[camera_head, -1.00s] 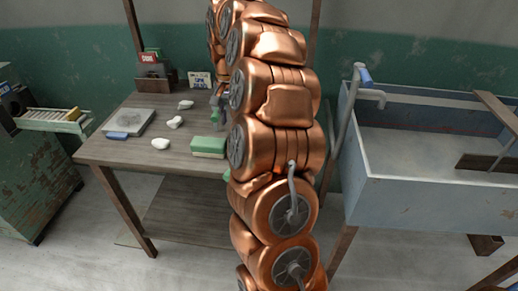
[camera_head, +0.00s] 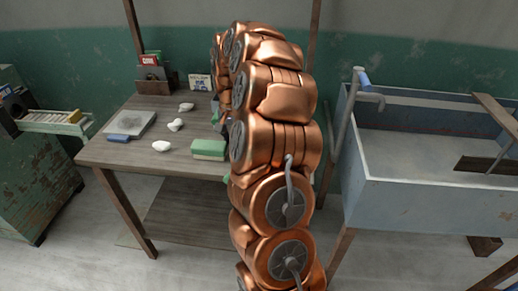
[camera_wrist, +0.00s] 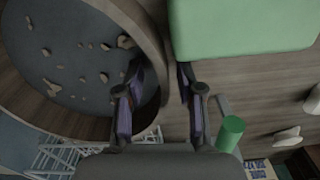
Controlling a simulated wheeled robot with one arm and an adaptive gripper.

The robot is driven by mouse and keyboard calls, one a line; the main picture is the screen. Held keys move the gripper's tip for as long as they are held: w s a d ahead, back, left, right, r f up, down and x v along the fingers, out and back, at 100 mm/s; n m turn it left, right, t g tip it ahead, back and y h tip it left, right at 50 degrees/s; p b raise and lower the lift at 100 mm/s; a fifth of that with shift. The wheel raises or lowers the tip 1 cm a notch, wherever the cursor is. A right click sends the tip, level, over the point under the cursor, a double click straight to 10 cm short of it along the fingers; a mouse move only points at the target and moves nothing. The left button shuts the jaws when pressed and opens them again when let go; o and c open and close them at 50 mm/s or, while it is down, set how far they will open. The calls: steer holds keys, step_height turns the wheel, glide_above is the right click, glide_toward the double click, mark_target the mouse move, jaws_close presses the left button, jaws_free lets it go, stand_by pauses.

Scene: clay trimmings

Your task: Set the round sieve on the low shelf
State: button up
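The round sieve (camera_wrist: 153,40) has a wooden rim and a dark mesh with several clay trimmings on it. It lies at the left of the wrist view, partly cut off by the frame; my arm hides it in the head view. My gripper (camera_wrist: 160,68) is open at the sieve's rim, the left finger over the inside and the right finger outside. A gap shows between the fingers; I cannot tell whether they touch the rim. The low shelf (camera_head: 188,212) is the board under the wooden table (camera_head: 125,153), and its visible part is bare.
A green block (camera_head: 208,148) stands near the table's front, close beside the sieve in the wrist view. A green cylinder (camera_wrist: 230,133) and white lumps (camera_head: 161,145) are nearby. A grey slab (camera_head: 130,124) lies left. A blue sink (camera_head: 430,190) stands right of the table.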

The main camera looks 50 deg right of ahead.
jaws_close()
steer(key=shift+r, duration=0.15)
stand_by(0.5)
